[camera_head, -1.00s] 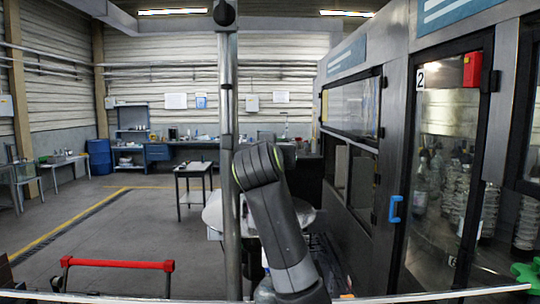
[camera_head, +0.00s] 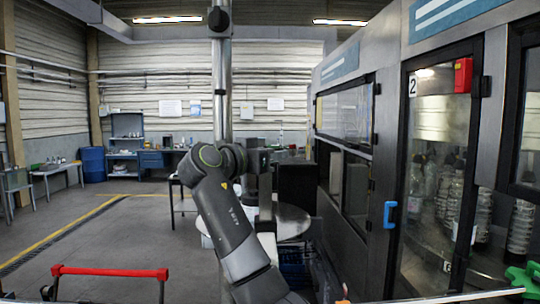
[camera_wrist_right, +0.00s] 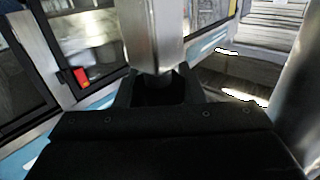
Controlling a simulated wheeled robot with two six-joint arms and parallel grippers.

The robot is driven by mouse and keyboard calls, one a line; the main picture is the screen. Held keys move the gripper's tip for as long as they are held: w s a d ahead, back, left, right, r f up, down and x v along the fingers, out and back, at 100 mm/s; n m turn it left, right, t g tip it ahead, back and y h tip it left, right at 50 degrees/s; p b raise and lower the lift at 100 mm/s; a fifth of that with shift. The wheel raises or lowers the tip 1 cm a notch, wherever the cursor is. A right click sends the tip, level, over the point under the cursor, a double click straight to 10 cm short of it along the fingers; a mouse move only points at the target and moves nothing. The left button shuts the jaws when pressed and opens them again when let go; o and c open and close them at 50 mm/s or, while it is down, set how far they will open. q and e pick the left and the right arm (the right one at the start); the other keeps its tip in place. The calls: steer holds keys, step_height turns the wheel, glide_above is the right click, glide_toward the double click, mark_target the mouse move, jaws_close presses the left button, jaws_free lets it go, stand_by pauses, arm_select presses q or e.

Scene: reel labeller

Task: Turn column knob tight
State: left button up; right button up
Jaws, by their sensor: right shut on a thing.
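My right gripper (camera_head: 259,160) is at the upper end of my right arm, beside a tall metal pole (camera_head: 222,70) and above a round pale table. In the right wrist view its two black fingers (camera_wrist_right: 157,92) are closed around a dark part, which I take to be the column knob. A silver post (camera_wrist_right: 150,35) rises just beyond the fingertips. In the head view the arm's wrist hides most of the knob. How tight the knob is cannot be seen. My left gripper is not in view.
The round table (camera_head: 292,222) stands behind my right arm. A steel machine with glass doors and a blue handle (camera_head: 390,214) fills the right side. A red bar (camera_head: 110,271) is at the lower left. Open floor lies at the left. Workbenches stand along the back wall.

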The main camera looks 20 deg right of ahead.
stand_by(0.3)
steer(key=o, duration=1)
steer(key=b+v, duration=0.7)
steer(key=v, duration=1)
steer(key=shift+a+b, duration=0.2)
steer(key=shift+b, duration=0.1)
